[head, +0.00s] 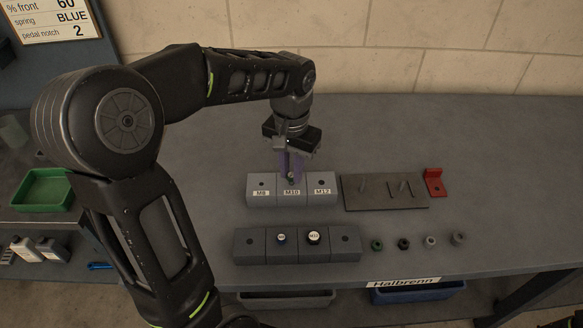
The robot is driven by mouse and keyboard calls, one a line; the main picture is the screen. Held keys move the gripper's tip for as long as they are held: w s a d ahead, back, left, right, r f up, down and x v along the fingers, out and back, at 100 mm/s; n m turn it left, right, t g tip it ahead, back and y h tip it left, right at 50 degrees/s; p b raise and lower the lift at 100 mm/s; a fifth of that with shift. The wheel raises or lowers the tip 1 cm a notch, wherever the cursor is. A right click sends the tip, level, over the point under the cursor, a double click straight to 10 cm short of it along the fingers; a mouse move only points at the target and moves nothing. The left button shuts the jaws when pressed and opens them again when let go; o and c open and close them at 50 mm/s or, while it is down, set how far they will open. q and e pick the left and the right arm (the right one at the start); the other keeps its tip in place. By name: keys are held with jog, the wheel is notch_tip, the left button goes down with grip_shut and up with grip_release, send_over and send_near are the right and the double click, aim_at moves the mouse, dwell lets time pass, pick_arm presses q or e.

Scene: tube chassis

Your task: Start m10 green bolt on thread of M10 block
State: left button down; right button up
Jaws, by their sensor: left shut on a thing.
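The M10 block (292,195) is the middle one of three grey blocks in a row, between the M8 block (261,191) and the M12 block (322,191). My left gripper (290,172) points down over the M10 block and is shut on the green bolt (291,178). Only a small greenish part of the bolt shows between the fingertips, right at the block's top hole. I cannot tell whether the bolt touches the thread or how upright it is. My right gripper is not in view.
In front, a dark holder (252,246) carries two capped bolts. Several nuts (403,243) lie to its right. A brown plate with pegs (375,197) and a red bracket (434,184) stand right of the blocks. The table's right side is clear.

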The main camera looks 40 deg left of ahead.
pick_arm(q)
jog(key=shift+f+b, duration=0.35)
jog(key=shift+f, duration=0.2)
jog(key=c, duration=1.2)
grip_release()
jog(key=shift+c, duration=0.2)
jog(key=shift+r, duration=0.15)
notch_tip(320, 180, up, 8)
jog(key=shift+f, duration=0.2)
